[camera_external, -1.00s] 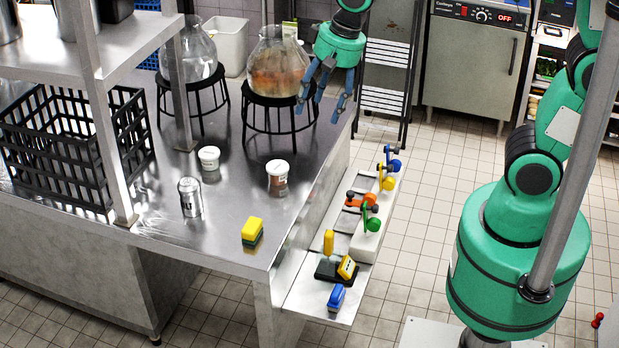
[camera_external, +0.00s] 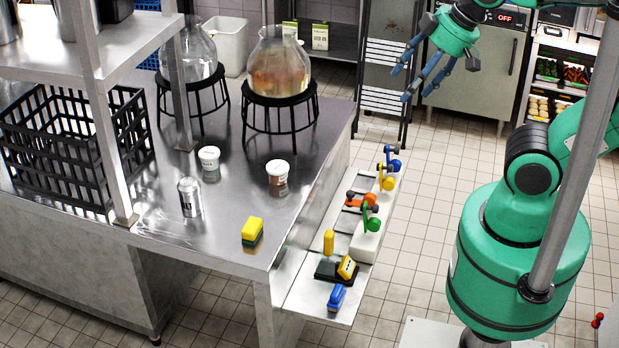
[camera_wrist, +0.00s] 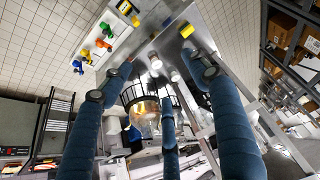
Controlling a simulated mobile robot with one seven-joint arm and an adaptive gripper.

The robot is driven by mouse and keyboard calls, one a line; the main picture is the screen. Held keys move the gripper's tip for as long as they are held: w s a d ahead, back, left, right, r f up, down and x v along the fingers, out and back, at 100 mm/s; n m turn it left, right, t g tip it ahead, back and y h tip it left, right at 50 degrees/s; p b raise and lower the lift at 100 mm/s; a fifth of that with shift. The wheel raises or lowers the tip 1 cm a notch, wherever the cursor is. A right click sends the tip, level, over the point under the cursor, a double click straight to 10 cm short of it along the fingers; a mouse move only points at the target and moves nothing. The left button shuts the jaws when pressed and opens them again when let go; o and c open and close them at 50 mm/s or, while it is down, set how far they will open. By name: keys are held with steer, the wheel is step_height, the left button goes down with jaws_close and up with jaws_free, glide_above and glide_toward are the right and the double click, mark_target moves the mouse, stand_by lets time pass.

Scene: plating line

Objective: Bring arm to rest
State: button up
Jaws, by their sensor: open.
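My gripper (camera_external: 424,72) is green with blue fingers. It hangs in the air at the upper right of the external view, in front of the steel oven and right of the black rack. Its fingers are spread and nothing is between them. It is clear of the steel table (camera_external: 120,250) and higher than the round glass jar (camera_external: 278,68) on its black stand. In the wrist view the blue fingers (camera_wrist: 165,105) spread around the picture, with the jar (camera_wrist: 145,122) seen far off between them.
A salt can (camera_external: 189,197), two white-lidded jars (camera_external: 277,172) and a yellow-green sponge (camera_external: 252,231) stand on the table. A black crate (camera_external: 75,150) is at the left. Coloured parts (camera_external: 371,222) line the side shelf. Tiled floor (camera_external: 430,190) between table and my base is free.

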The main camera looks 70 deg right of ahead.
step_height(320, 180, down, 7)
steer(key=b, duration=0.6)
steer(key=shift+r+b, duration=0.2)
steer(key=shift+b, duration=0.15)
